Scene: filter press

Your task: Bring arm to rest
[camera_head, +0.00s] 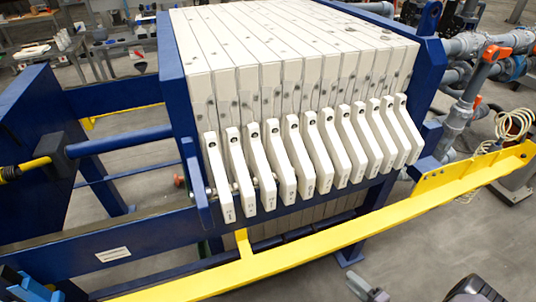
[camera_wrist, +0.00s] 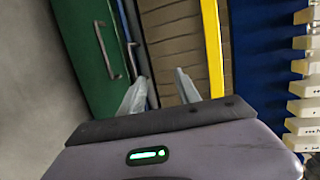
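My gripper (camera_wrist: 162,78) shows in the wrist view with its two grey fingers apart and nothing between them. It points past a green panel with metal handles (camera_wrist: 88,50) on the left and a yellow rail (camera_wrist: 212,45) on the right. In the head view, a small grey part (camera_head: 364,287) and a dark rounded part (camera_head: 474,290) show at the bottom edge; I cannot tell for sure whether they belong to my arm.
The filter press has a blue frame (camera_head: 170,60) and a row of white plates (camera_head: 300,60) with protruding handles (camera_head: 292,140). A yellow rail (camera_head: 340,246) runs along its front. Grey pipes with an orange valve handle (camera_head: 496,53) stand at right. Grey floor (camera_head: 440,250) lies open in front.

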